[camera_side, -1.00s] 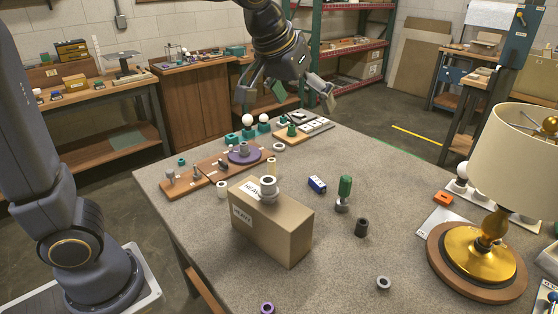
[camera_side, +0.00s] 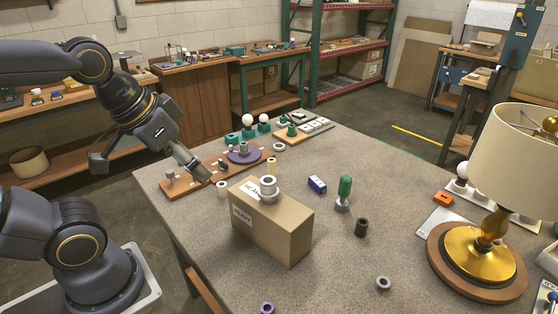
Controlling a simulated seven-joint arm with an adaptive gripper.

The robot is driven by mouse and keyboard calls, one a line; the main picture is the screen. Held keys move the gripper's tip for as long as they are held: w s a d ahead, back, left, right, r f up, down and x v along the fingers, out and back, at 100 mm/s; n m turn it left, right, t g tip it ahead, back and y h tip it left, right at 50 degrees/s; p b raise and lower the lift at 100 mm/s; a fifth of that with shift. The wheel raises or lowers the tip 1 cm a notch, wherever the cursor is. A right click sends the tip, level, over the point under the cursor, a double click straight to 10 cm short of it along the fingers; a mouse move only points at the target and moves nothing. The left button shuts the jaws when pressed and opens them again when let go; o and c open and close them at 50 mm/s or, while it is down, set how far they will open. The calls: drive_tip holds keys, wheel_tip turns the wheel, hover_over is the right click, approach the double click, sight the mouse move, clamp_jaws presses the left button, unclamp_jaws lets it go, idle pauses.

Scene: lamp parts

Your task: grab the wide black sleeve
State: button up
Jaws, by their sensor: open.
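A short, dark hollow cylinder that looks like the black sleeve (camera_side: 361,227) stands upright on the grey table (camera_side: 330,270), right of the cardboard box. Another small dark part (camera_side: 223,164) sits on the brown board at the table's left; its shape is too small to tell. My gripper (camera_side: 153,172) is open and empty at the table's left edge. One finger hangs outside the table and the other reaches over the brown board. My gripper is well away from the upright black cylinder.
A box marked HEAVY (camera_side: 272,225) carries a grey ring-shaped part (camera_side: 268,189). A green-handled tool (camera_side: 344,192) and a blue-and-white block (camera_side: 317,184) stand near the black cylinder. A lamp (camera_side: 483,245) fills the right side. The front middle is mostly clear.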

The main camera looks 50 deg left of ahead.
drive_tip(key=shift+c, duration=0.2)
drive_tip(key=w+d+r+n+t, duration=0.1)
drive_tip(key=w+r, duration=0.3)
drive_tip(key=w, duration=0.4)
drive_tip(key=w+d+r+n+t, duration=0.1)
drive_tip(key=w+r, duration=0.3)
drive_tip(key=w, duration=0.4)
drive_tip(key=m+g, duration=0.2)
drive_tip(key=g, duration=0.1)
hover_over(363, 222)
drive_tip(key=s, duration=0.2)
wheel_tip(363, 222, down, 32)
drive_tip(key=x, duration=0.5)
drive_tip(key=shift+f, duration=0.3)
